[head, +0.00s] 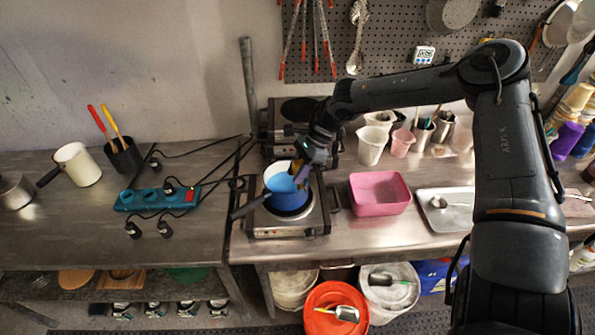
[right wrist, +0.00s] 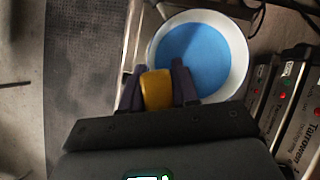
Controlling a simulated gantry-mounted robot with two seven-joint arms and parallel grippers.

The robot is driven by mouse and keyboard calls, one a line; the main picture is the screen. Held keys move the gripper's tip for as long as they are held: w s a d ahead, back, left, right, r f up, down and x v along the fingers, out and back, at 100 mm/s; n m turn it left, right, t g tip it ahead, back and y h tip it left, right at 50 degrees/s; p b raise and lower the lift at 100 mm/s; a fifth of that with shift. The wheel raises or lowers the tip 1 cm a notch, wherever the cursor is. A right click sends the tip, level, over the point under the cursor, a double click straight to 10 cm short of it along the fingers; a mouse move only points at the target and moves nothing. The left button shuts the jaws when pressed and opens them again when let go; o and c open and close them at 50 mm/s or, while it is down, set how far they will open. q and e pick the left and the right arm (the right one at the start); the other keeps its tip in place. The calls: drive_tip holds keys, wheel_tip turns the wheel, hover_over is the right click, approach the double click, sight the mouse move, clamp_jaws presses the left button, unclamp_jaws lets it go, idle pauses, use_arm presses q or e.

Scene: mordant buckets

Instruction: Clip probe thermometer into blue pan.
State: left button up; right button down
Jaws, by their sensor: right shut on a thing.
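The blue pan (head: 287,201) stands on the front hot plate (head: 310,224), its dark handle pointing to the lower left. In the right wrist view the pan's white rim (right wrist: 241,50) surrounds blue liquid. My right gripper (head: 301,170) is at the pan's back right rim. It is shut on a yellow piece, apparently the probe thermometer (right wrist: 157,90), which also shows in the head view (head: 295,168). The yellow piece is beside or over the rim; I cannot tell whether it touches. The probe itself is hidden. My left gripper is not in view.
A second hot plate (head: 300,108) stands behind. A pink tub (head: 380,194) and a metal tray (head: 455,219) lie to the right, with several cups behind. A blue power strip (head: 155,198) with cables and a white pan (head: 79,164) are on the left table.

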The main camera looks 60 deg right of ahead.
drive_tip(key=c, duration=0.8)
unclamp_jaws()
drive_tip(key=shift+s+d+r, duration=0.15)
drive_tip(key=shift+d+r, duration=0.05)
drive_tip(key=shift+r, duration=0.4)
drive_tip(key=v, duration=0.9)
drive_tip(key=shift+s+d+r, duration=0.15)
drive_tip(key=shift+s+r, duration=0.05)
drive_tip(key=shift+r, duration=0.05)
